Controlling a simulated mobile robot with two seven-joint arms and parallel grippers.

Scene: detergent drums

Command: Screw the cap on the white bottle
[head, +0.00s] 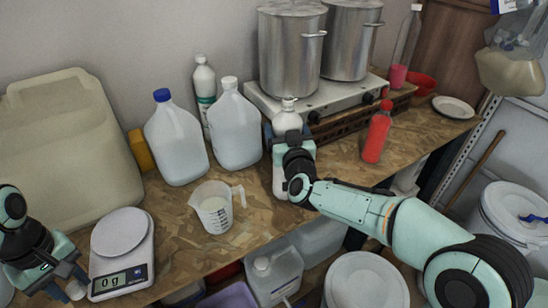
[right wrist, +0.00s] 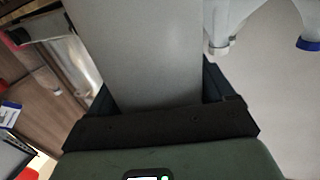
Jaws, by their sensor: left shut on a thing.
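The white bottle (head: 287,122) stands upright on the wooden bench, in front of the hotplate. Its narrow top shows above my right gripper (head: 290,150). In the right wrist view, the dark fingers of my right gripper (right wrist: 158,105) lie along both sides of the bottle's wide grey-looking body (right wrist: 158,50) and seem shut on it. My left gripper (head: 68,278) is low at the far left, beside the scale, shut on a small whitish piece (head: 76,290) that looks like the cap. The arm and fingers hide the middle of the bottle.
A blue-capped jug (head: 175,140) and a white-capped jug (head: 236,125) stand left of the bottle. A measuring jug (head: 213,208) and a scale (head: 122,250) are nearer the front edge. A red bottle (head: 377,135) stands to the right. Pots (head: 290,50) stand behind.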

